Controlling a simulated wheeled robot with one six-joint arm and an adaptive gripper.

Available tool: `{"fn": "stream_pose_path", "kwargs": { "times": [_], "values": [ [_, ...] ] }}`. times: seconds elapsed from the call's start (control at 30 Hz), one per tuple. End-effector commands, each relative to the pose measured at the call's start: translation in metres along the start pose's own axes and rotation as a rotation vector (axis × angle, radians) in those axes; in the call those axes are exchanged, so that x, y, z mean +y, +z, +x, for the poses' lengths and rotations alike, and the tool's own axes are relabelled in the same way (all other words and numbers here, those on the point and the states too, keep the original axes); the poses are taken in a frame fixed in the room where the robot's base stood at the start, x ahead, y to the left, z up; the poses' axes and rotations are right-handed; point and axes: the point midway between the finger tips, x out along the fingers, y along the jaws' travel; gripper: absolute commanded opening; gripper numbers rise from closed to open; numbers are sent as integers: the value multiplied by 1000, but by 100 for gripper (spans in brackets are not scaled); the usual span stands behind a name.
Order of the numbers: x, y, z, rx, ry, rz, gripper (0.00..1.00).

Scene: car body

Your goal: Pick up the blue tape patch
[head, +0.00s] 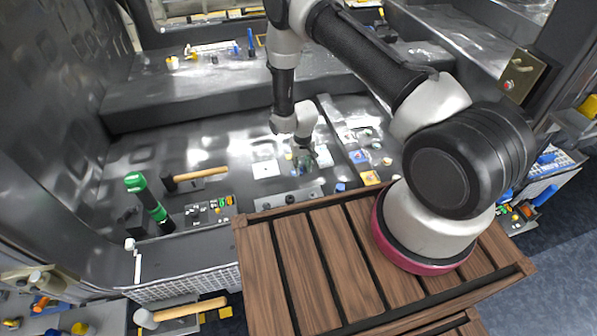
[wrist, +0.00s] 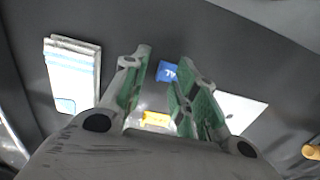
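The blue tape patch (wrist: 167,71) is a small blue piece with white marks, lying on the grey metal floor. In the wrist view it shows in the gap between my gripper's fingertips, partly hidden beside the right finger. My gripper (wrist: 165,60) is open with green finger pads, and nothing is held. It points down at the floor; its height above the patch is hard to tell. In the head view my gripper (head: 304,158) is over the middle of the floor, and a tiny blue spot just below and left of it seems to be the patch (head: 294,172).
A yellow piece (wrist: 157,118) lies close to the patch, between the fingers. A white striped packet (wrist: 72,75) lies left and a white sheet (wrist: 238,110) right in the wrist view. A hammer (head: 195,178) and green-black tool (head: 148,200) are further left in the head view.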

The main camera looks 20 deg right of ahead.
Motion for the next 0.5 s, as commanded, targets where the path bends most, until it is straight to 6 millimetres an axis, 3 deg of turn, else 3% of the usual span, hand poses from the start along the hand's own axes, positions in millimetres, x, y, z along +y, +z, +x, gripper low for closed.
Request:
{"fn": "stream_pose_path", "kwargs": {
  "times": [0.1,0.33,0.5],
  "values": [
    [0,0,11,0,0,0,29],
    [0,0,12,0,0,0,29],
    [0,0,12,0,0,0,8]
  ]
}}
